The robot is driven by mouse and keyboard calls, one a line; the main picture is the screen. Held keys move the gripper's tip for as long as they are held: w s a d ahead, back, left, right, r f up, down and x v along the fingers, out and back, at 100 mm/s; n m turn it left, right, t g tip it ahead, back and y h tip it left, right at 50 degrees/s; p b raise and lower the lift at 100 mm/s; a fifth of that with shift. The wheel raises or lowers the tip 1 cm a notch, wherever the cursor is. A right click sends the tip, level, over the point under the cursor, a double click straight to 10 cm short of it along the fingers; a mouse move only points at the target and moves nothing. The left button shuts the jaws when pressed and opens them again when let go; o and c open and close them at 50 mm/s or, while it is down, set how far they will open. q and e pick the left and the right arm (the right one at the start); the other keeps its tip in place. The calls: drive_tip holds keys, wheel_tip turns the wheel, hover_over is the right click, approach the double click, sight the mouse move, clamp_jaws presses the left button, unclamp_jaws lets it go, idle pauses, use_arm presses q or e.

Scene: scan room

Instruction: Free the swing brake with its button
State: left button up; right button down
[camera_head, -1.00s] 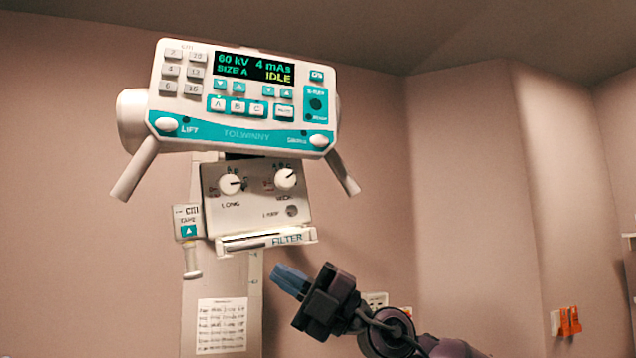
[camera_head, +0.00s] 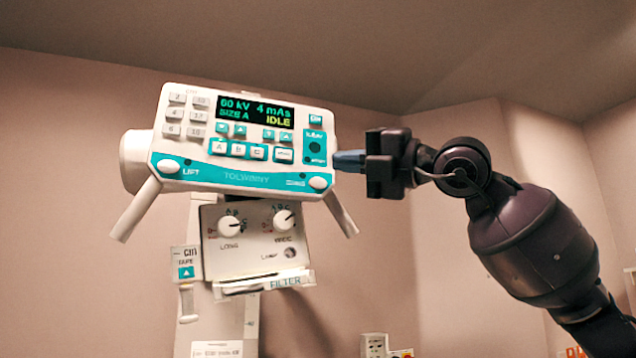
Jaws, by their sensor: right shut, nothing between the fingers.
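The tilted white and teal control head (camera_head: 240,183) hangs in the middle of the head view. Its lower right corner has a white oval button (camera_head: 319,183) beside a small blurred label, probably the swing brake's. A similar oval button (camera_head: 167,166) marked LIFT is at the lower left. My right gripper (camera_head: 341,161) is shut and empty, its blue fingers pointing left at the panel's right edge, just above and right of the right oval button. I cannot tell whether the tips touch the panel. My left gripper is out of view.
Two slanted handles (camera_head: 136,209) stick out below the head. Under it is a collimator box (camera_head: 256,262) with two knobs and a filter slot. A tape unit (camera_head: 186,262) hangs at its left. Open wall lies behind my right arm.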

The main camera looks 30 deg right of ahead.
sight(326, 179)
idle(0.3)
drive_tip(key=shift+w, duration=0.1)
drive_tip(key=shift+w+d+p, duration=0.35)
drive_tip(key=shift+w+p, duration=0.25)
drive_tip(key=shift+w, duration=0.8)
drive_tip(key=shift+w+d+p, duration=0.35)
drive_tip(key=shift+w+p, duration=0.3)
drive_tip(key=shift+w, duration=0.75)
drive_tip(key=shift+w+d+p, duration=0.35)
drive_tip(key=shift+w+p, duration=0.25)
drive_tip(key=shift+w, duration=0.8)
drive_tip(key=shift+w, duration=0.2)
